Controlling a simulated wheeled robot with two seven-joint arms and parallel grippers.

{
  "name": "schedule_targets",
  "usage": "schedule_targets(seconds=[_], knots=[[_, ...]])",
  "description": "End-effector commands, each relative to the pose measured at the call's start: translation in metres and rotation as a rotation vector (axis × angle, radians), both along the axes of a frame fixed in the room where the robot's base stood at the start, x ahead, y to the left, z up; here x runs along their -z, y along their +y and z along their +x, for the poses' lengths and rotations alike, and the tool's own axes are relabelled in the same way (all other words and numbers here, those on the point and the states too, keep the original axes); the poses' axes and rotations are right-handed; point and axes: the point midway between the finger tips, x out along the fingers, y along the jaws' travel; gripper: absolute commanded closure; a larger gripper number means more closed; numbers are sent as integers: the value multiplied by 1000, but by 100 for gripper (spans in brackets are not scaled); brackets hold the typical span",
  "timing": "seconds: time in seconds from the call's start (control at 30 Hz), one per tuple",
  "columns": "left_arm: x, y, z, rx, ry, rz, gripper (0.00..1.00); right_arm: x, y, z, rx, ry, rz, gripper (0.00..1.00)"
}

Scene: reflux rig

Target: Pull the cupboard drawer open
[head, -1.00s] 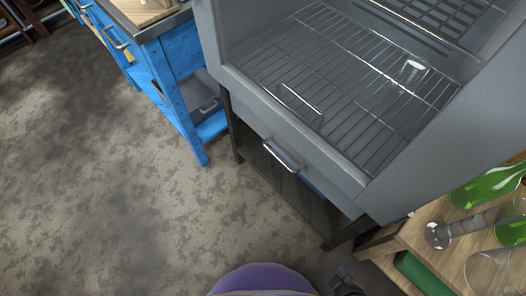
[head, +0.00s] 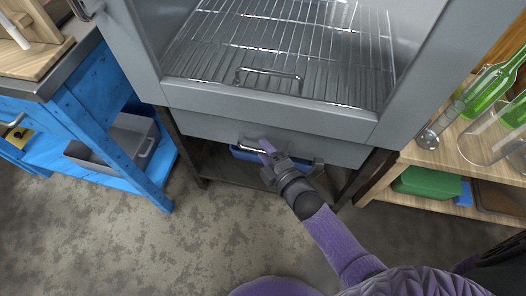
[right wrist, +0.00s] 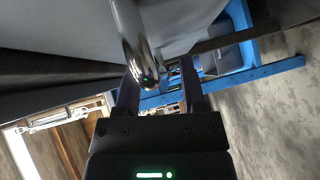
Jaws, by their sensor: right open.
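The grey cupboard (head: 300,118) stands ahead with its upper part open onto wire racks. Below it is the drawer front (head: 210,130), which looks closed, with a metal bar handle (head: 246,149). My right gripper (head: 272,162) is at this handle, open, and partly covers its right side. In the right wrist view the drawer handle (right wrist: 136,45) reaches down close to the open fingers (right wrist: 160,88). It appears to lie at or between the fingertips; I cannot tell whether it touches them. My left gripper is not in view.
A second bar handle (head: 268,74) sits above the drawer. A blue workbench (head: 95,135) stands at the left. A wooden shelf (head: 440,156) with green bottles (head: 490,88) and glassware stands at the right. The floor in front is clear.

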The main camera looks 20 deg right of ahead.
Motion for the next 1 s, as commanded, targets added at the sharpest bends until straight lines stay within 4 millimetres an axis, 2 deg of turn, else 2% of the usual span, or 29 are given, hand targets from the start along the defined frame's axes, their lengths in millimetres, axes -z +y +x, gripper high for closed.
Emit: schedule_targets(seconds=[0.27,0.37,0.53,1.0], knots=[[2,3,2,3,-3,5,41,-1,1,5,0,0,0,48],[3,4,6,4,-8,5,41,0,1,5,0,0,1,65],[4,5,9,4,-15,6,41,0,1,4,0,0,1,100],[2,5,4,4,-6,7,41,0,1,4,0,1,1,100]])
